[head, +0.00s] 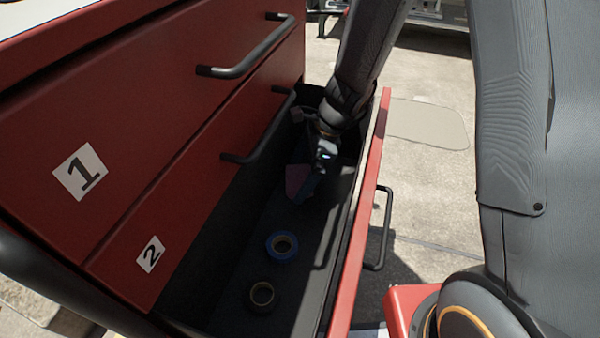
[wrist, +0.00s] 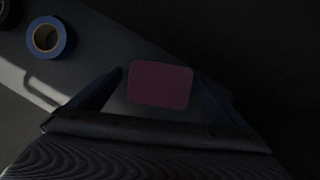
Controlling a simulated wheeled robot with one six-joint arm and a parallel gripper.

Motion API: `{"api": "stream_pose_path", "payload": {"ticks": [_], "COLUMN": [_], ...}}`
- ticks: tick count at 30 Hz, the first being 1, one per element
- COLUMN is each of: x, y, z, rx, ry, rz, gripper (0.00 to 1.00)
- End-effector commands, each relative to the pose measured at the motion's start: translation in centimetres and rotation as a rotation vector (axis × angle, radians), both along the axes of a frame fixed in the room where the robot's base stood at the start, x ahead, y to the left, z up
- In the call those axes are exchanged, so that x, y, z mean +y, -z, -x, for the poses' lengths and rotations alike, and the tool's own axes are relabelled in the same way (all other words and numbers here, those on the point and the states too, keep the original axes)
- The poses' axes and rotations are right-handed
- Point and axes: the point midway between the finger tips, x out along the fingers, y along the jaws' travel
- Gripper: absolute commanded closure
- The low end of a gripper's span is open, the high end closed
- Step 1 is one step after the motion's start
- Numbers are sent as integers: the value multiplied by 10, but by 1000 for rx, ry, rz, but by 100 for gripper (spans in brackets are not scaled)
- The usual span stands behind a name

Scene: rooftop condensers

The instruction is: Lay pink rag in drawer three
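The pink rag (head: 297,178) is inside the open drawer below drawer 2, towards its far end. In the wrist view the rag (wrist: 160,85) looks flat, in shadow, between my spread fingers, with a gap on each side. My gripper (head: 308,187) is open and reaches down into the drawer at the rag. I cannot tell whether the rag rests fully on the drawer floor. The open drawer (head: 360,215) has a red front with a black handle; its number is not visible.
A blue tape roll (head: 282,244) and a dark tape roll (head: 262,296) lie in the nearer part of the drawer. The closed drawers 1 (head: 140,110) and 2 (head: 190,190) stand above on the left. Their handles stick out beside my arm.

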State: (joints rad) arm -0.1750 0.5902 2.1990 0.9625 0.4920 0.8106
Motion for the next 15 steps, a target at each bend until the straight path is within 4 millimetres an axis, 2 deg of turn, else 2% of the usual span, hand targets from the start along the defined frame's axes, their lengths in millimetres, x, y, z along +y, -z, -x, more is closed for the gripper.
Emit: {"api": "stream_pose_path", "payload": {"ticks": [8, 11, 15], "x": [0, -3, -11], "y": [-3, -11, -32], "z": [0, 0, 0], "rx": [-1, -1, -1], "ry": [0, 2, 2], "rz": [0, 0, 0], "gripper": [4, 4, 4]}}
